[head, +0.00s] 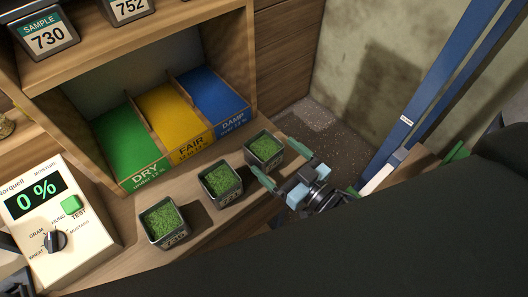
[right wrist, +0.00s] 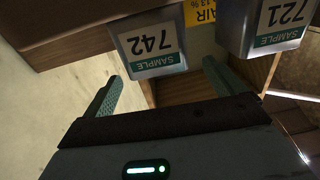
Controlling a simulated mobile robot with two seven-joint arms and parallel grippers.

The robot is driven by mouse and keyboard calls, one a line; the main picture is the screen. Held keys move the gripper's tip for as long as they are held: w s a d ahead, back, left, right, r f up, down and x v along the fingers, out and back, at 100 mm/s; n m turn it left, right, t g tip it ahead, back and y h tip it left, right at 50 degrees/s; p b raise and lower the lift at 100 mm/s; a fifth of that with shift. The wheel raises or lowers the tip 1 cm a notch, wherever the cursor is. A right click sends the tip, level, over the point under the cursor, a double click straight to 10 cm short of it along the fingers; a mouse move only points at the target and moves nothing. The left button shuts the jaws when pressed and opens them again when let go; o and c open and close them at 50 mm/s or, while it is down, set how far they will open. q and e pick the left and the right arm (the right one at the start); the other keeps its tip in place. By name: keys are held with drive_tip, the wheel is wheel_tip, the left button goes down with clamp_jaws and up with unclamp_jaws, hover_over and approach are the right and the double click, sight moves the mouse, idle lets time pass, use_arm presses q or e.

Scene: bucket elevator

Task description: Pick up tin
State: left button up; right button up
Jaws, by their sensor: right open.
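Three square metal tins filled with green grain stand in a row on the wooden ledge: a left tin (head: 163,222), a middle tin (head: 221,183) and a right tin (head: 264,151). In the right wrist view the nearest tin (right wrist: 152,46) reads SAMPLE 742, upside down, and the neighbouring tin (right wrist: 275,28) reads 721. My right gripper (head: 273,156) is open at the right tin, its two fingertips on either side of the tin's near end. No contact is visible. In the right wrist view the fingers (right wrist: 163,70) are spread and empty.
Behind the tins is a bin with green DRY (head: 130,150), yellow FAIR (head: 172,115) and blue DAMP (head: 215,95) sections. A moisture meter (head: 55,215) showing 0 % stands at left. Sample tins 730 (head: 45,35) and 752 (head: 128,8) sit on the shelf. Blue posts (head: 425,100) rise at right.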

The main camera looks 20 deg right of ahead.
sight(254, 137)
drive_tip(key=shift+p+x, duration=0.4)
drive_tip(key=shift+x, duration=1.9)
drive_tip(key=shift+w+a, duration=0.1)
drive_tip(key=shift+w, duration=0.45)
drive_tip(key=shift+c, duration=0.2)
drive_tip(key=c, duration=1.2)
